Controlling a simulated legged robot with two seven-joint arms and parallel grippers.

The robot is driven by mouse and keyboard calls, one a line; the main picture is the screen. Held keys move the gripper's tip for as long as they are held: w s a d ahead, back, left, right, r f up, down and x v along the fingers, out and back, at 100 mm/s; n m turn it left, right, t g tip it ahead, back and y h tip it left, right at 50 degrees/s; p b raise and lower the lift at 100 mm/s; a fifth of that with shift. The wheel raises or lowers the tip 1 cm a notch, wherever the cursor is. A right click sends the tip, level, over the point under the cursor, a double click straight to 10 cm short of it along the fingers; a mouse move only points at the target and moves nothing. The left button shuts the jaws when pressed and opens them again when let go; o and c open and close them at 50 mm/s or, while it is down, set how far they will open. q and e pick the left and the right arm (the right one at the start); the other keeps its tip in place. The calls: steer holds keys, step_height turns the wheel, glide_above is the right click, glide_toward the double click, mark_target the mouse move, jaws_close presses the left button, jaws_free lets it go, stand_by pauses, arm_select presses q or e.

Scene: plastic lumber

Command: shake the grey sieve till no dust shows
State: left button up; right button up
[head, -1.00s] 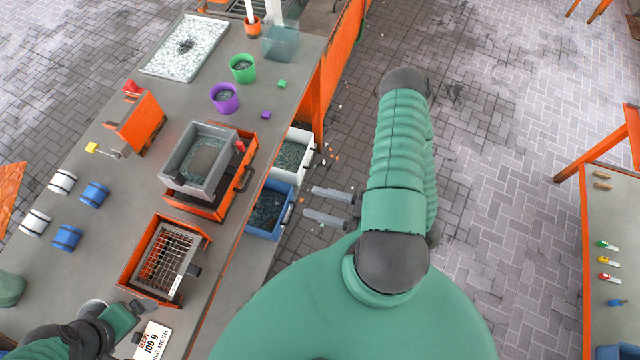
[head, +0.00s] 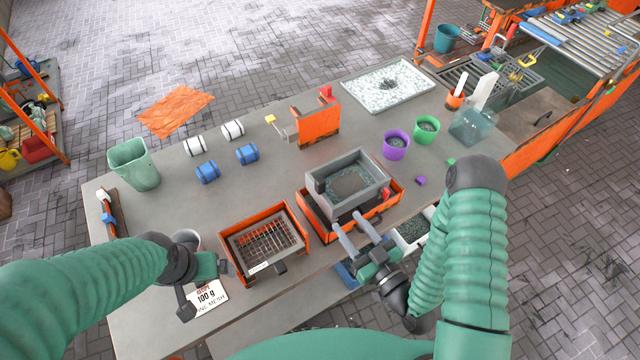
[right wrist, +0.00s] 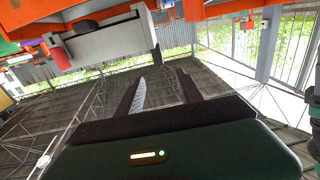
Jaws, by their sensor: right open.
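The grey sieve (head: 318,187) is a square frame seated in an orange tray (head: 397,197) at the bench's front edge. Dark grey dust shows over the middle of its mesh, with a paler rim. My right gripper (head: 351,221) is open and empty, its two pale fingers pointing at the sieve's near side; I cannot tell whether they touch it. In the right wrist view, the open fingers (right wrist: 162,90) have nothing between them, and a grey wall, likely the sieve's (right wrist: 110,45), is beyond them. My left gripper (head: 205,275) is beside the recipe card; its jaw state is unclear.
An orange box with a wire mesh (head: 262,240) stands left of the sieve. Purple (head: 396,147) and green (head: 427,131) pots are to its right, an orange stand (head: 316,125) behind. A white bin (head: 412,235) and a blue bin (head: 346,275) sit below the front edge.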

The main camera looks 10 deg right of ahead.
mark_target(322, 187)
steer(key=b+x, duration=0.1)
steer(key=x, duration=1.3)
steer(key=shift+r, duration=0.1)
steer(key=shift+w, duration=0.55)
arm_select(q)
steer(key=shift+s+d+f, duration=0.1)
steer(key=shift+d+f, duration=0.05)
steer(key=shift+f, duration=0.45)
steer(key=shift+d+f, duration=0.1)
steer(key=shift+f, duration=0.5)
arm_select(e)
jaws_close()
arm_select(q)
steer(key=shift+b, duration=0.3)
